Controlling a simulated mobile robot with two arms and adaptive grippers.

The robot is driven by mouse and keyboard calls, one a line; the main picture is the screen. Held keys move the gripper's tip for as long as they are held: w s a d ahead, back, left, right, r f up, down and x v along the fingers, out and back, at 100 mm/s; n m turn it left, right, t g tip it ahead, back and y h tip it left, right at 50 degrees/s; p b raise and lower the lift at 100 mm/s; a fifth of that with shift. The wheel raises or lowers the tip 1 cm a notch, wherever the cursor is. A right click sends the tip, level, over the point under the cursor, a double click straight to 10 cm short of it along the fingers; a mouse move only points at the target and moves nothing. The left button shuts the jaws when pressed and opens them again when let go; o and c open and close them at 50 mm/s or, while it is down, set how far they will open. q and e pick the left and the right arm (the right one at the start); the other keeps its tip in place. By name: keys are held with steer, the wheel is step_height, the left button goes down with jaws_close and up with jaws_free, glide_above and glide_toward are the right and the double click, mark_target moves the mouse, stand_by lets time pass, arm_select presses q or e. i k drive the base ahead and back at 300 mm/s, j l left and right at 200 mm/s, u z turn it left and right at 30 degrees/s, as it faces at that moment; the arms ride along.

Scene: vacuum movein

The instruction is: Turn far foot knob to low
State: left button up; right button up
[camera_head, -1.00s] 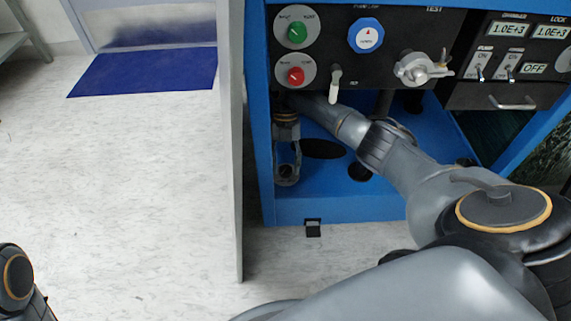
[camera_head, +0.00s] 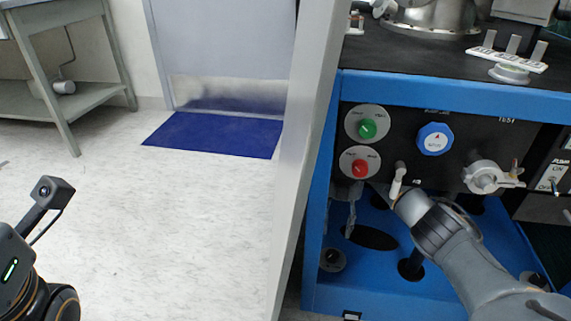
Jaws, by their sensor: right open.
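Inside the blue cart base (camera_head: 325,294), a small grey round foot piece (camera_head: 333,260) stands at the left front corner; I cannot tell whether it is the far foot knob or read its setting. A similar grey round piece (camera_head: 532,280) sits at the right of the base, partly behind my right arm. My right gripper (camera_head: 350,228) hangs under the control panel with its fingers down, open and empty, slightly above and right of the left piece in the picture. Its upper part is hidden by the panel. My left arm shows at the lower left, but its gripper is out of view.
The control panel carries a green knob (camera_head: 367,129), a red knob (camera_head: 360,168), a blue dial (camera_head: 435,139) and a metal valve (camera_head: 487,176) above my right arm. A grey upright panel (camera_head: 305,160) stands left of the cart. The floor (camera_head: 190,230) further left is clear.

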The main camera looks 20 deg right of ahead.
mark_target(537, 280)
steer(key=k+l, duration=0.2)
steer(key=k, duration=0.3)
steer(key=k+l, duration=0.15)
steer(key=k, duration=0.3)
steer(key=k+l, duration=0.2)
steer(key=k, duration=0.3)
